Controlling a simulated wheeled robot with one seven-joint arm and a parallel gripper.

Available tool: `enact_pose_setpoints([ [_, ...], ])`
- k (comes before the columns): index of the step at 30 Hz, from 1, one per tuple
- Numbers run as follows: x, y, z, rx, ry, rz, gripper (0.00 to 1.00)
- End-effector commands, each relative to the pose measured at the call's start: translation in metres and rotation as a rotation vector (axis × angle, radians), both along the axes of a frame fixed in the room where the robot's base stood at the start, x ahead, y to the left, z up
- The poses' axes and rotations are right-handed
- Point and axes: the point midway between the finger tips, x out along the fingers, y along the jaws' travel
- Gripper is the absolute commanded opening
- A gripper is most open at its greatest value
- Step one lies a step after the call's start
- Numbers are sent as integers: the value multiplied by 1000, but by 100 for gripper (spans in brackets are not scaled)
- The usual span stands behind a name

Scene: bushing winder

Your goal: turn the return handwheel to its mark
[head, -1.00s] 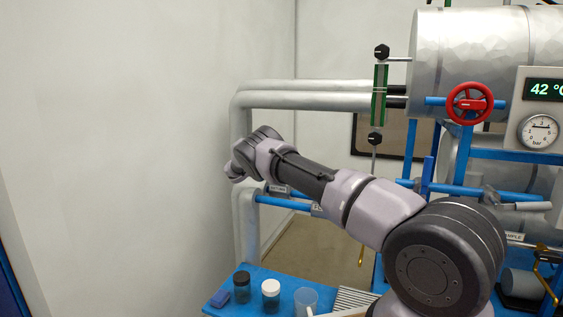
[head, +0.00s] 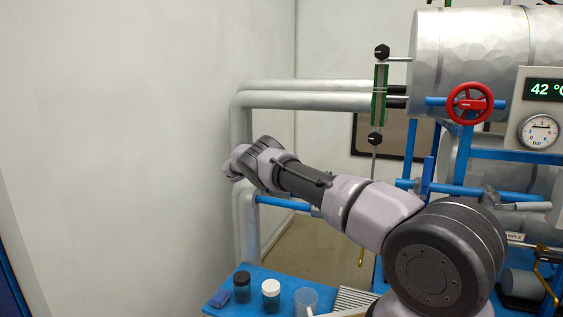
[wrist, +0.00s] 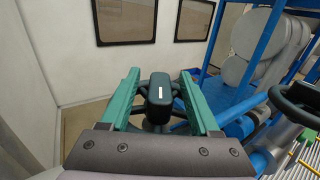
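In the wrist view, a dark handwheel (wrist: 159,92) with a blocky hub and a white mark on it sits between the two green fingers of my gripper (wrist: 161,76). Its spokes reach out toward both fingers; I cannot tell whether they touch. The fingers are wide apart. I cannot read a label that tells whether this is the return handwheel. A second black handwheel (wrist: 300,103) is at the right edge of the wrist view. In the head view a red handwheel (head: 470,103) is on the rig at right. My gripper's fingers do not show clearly there.
A blue bench (head: 258,275) at the bottom holds a dark-lidded jar (head: 241,288), a white-lidded jar (head: 271,290) and a beaker (head: 306,300). Silver pipes (head: 300,101) run behind my arm. A large metal tank (head: 470,55) and a gauge (head: 539,132) are at right. The left wall is bare.

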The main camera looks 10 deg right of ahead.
Motion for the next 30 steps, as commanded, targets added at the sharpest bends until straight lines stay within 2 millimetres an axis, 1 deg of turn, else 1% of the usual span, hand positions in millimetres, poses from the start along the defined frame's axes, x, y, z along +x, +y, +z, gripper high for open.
enact_pose_setpoints([
  [5, -1, 2, 0, 0, 0, 0, 62],
  [8, -4, 11, 0, 0, 0, 2, 62],
  [11, -12, 27, 0, 0, 0, 2, 62],
  [18, -32, 71, 0, 0, 0, 3, 62],
  [22, -40, 88, 0, 0, 0, 2, 62],
  [25, -43, 95, 0, -1, 0, 0, 62],
  [30, -45, 98, 0, 0, 0, 0, 62],
])
